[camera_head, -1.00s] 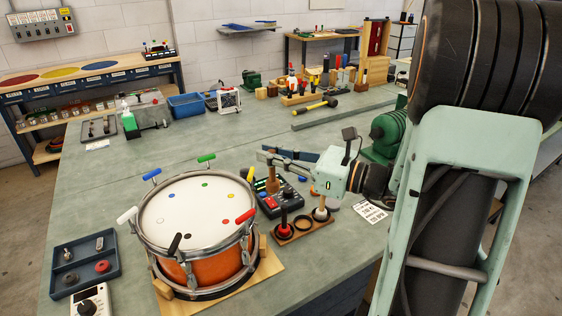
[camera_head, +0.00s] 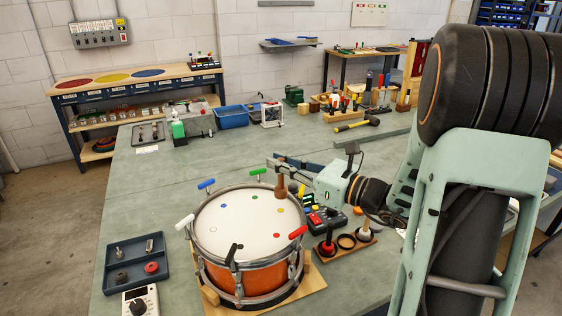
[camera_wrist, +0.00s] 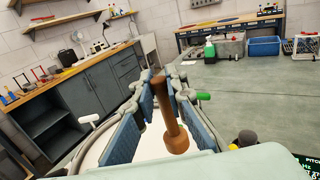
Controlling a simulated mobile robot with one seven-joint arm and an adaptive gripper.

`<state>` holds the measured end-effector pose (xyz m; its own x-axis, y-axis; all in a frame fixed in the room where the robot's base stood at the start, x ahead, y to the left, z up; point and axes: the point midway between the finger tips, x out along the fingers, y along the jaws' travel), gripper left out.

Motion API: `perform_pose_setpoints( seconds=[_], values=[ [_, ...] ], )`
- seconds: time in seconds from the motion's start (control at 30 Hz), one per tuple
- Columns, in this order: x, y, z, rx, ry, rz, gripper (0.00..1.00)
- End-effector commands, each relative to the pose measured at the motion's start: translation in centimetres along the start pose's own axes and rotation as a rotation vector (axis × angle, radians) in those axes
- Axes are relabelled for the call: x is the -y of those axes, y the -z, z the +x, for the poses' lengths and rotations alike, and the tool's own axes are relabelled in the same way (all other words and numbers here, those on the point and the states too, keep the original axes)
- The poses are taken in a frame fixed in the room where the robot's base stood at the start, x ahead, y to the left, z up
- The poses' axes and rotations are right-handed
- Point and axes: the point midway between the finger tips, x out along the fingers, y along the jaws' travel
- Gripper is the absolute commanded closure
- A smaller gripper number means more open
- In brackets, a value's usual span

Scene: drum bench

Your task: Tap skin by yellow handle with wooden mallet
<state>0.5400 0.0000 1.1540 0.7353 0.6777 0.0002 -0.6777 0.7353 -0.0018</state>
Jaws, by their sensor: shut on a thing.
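The drum's white skin (camera_head: 232,222) faces up, with coloured dots. Several coloured handles stick out from its rim, including green (camera_head: 258,171), blue (camera_head: 206,184) and red (camera_head: 298,232). A small yellow piece (camera_head: 302,188) at the far right rim looks like the yellow handle, partly hidden by my gripper. My gripper (camera_head: 279,168) is shut on the wooden mallet (camera_head: 281,187) above the drum's far right edge. In the wrist view the mallet (camera_wrist: 168,115) is between the blue finger pads, wide end nearer the camera. I cannot tell whether it touches the skin.
A wooden rack (camera_head: 345,245) with knobbed tools and a dark control box (camera_head: 325,220) stand right of the drum. A blue tray (camera_head: 137,262) and a meter (camera_head: 138,301) lie left. The bench behind the drum is mostly clear.

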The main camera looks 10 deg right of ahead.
Motion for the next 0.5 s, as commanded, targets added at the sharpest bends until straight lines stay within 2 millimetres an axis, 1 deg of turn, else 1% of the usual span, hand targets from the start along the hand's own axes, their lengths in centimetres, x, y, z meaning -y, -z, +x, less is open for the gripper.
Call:
perform_pose_setpoints(
  seconds=[0.03, 0.1, 0.13, 0.17, 0.27, 0.37, 0.5],
  values=[
    [0.0, 0.8, 0.0, 0.0, 0.0, 0.001, 1.0],
    [0.0, 1.5, 0.0, 0.0, 0.0, 0.001, 1.0],
    [0.0, 1.0, 0.0, 0.0, 0.0, 0.0, 1.0],
    [0.0, 1.0, 0.0, 0.0, 0.0, 0.0, 1.0],
    [0.0, 1.6, 0.0, 0.0, 0.0, 0.001, 1.0],
    [0.0, 3.2, 0.0, 0.0, 0.0, 0.003, 1.0],
    [0.0, 5.8, 0.0, 0.0, 0.0, 0.002, 1.0]
  ],
)
